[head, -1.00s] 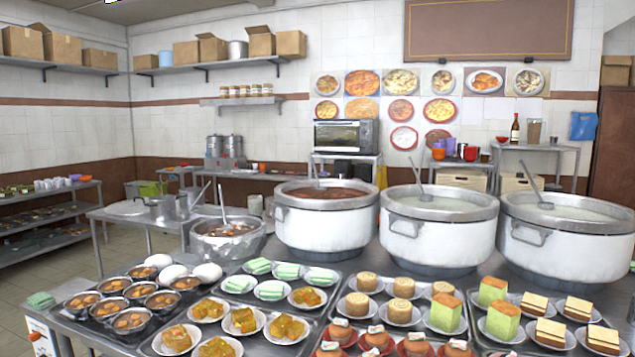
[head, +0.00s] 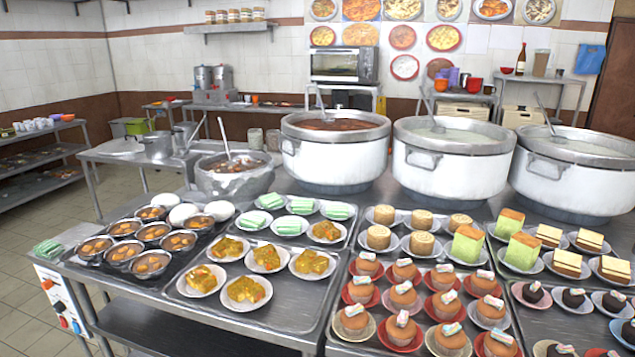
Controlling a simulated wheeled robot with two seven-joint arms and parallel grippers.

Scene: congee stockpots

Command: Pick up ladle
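Several ladles show in the head view. One ladle (head: 222,137) leans in the metal bowl of soup (head: 232,183) at the left of the pots. Another ladle (head: 318,101) stands in the left stockpot (head: 335,163) of dark red congee. A ladle (head: 428,106) stands in the middle stockpot (head: 450,171) of pale congee. A ladle (head: 545,116) stands in the right stockpot (head: 565,181), also pale inside. Which ladle the task means cannot be told. Neither of my grippers is in view.
A metal counter (head: 165,333) holds trays of cakes, buns and small soup bowls in front of the pots. A side table with a small saucepan (head: 158,145) stands at the left. Open floor (head: 30,240) lies left of the counter.

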